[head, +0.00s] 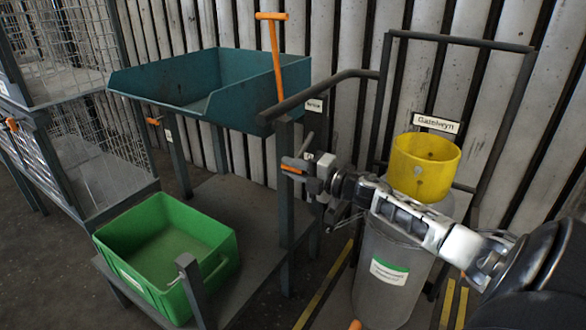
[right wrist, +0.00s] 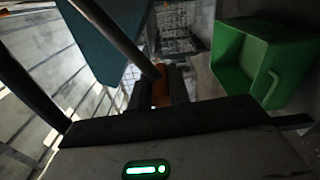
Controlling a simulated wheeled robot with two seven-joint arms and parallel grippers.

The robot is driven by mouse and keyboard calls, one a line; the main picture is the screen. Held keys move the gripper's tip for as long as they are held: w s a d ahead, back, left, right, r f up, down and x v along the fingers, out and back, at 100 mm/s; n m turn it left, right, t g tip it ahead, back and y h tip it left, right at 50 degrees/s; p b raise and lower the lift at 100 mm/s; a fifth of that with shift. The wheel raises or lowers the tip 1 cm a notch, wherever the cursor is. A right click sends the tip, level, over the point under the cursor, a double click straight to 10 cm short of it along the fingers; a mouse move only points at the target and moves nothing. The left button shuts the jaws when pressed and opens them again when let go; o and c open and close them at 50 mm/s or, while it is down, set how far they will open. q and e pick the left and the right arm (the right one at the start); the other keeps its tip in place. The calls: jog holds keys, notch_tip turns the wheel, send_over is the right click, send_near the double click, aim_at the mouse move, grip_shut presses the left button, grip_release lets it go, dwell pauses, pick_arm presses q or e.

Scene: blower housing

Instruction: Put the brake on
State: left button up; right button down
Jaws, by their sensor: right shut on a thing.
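My right gripper (head: 308,172) reaches in from the right, beside the dark post of the cart, and is shut on a short orange handle (head: 291,166). In the right wrist view, the orange handle (right wrist: 160,90) shows between the two dark fingers of the right gripper (right wrist: 160,98); the fingers hide part of it. A tall orange T-shaped lever (head: 274,50) stands upright at the teal tray's right end, apart from the gripper. A small label (head: 314,105) near the post is too small to read, so I cannot tell which handle is the brake. My left gripper is not in view.
A teal tray (head: 185,75) sits atop the cart, above a green crate (head: 215,245) on the lower deck (head: 235,200). A yellow bucket (head: 425,165) tops a grey drum (head: 385,295) at right. Wire cages (head: 100,150) stand at left; a corrugated wall is behind.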

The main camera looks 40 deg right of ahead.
jog(key=shift+d+f, duration=0.15)
jog(key=shift+f, duration=0.05)
jog(key=c, duration=1.3)
grip_release()
jog(key=shift+c, duration=0.2)
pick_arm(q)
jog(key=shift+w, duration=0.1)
pick_arm(e)
jog(key=shift+s, duration=0.1)
jog(key=shift+s+d, duration=0.1)
jog(key=shift+s, duration=0.2)
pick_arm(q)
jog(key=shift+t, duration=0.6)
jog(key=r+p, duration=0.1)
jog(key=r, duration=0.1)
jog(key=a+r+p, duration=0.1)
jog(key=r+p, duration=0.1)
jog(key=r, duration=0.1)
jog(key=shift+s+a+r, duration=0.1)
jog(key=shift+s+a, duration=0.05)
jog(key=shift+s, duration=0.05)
pick_arm(e)
jog(key=v, duration=1.5)
